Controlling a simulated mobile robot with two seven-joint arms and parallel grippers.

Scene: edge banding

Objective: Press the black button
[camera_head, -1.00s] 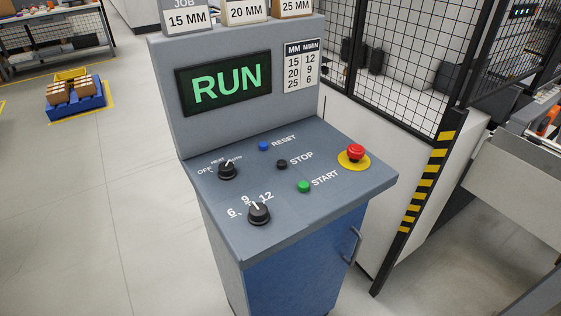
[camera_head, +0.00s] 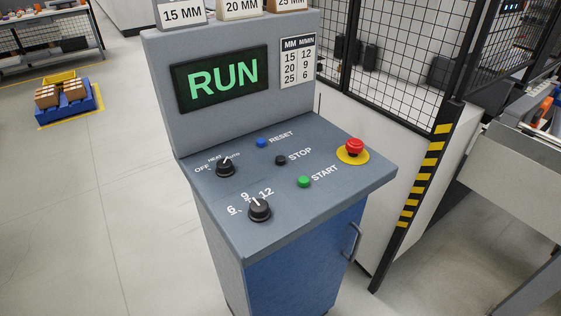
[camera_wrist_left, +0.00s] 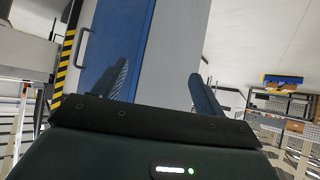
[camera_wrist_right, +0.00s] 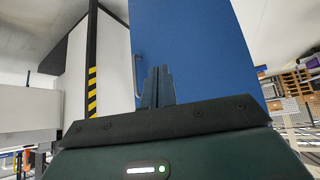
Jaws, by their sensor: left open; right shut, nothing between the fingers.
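The black STOP button (camera_head: 280,160) sits on the sloped top of the grey control console (camera_head: 225,235), between the blue RESET button (camera_head: 262,143) and the green START button (camera_head: 304,182). Neither gripper shows in the head view. My left gripper (camera_wrist_left: 160,85) is open and empty, facing the console's lower body in the left wrist view. My right gripper (camera_wrist_right: 158,85) is shut and empty, in front of the blue cabinet door (camera_wrist_right: 195,50) in the right wrist view. Both are apart from the button, which shows in neither wrist view.
Two black knobs (camera_head: 225,167) and (camera_head: 259,209) are left of the buttons. A red emergency stop (camera_head: 354,147) is at the right. The screen (camera_head: 222,78) reads RUN. A striped post (camera_head: 422,180) and mesh fence (camera_head: 400,60) stand right of the console.

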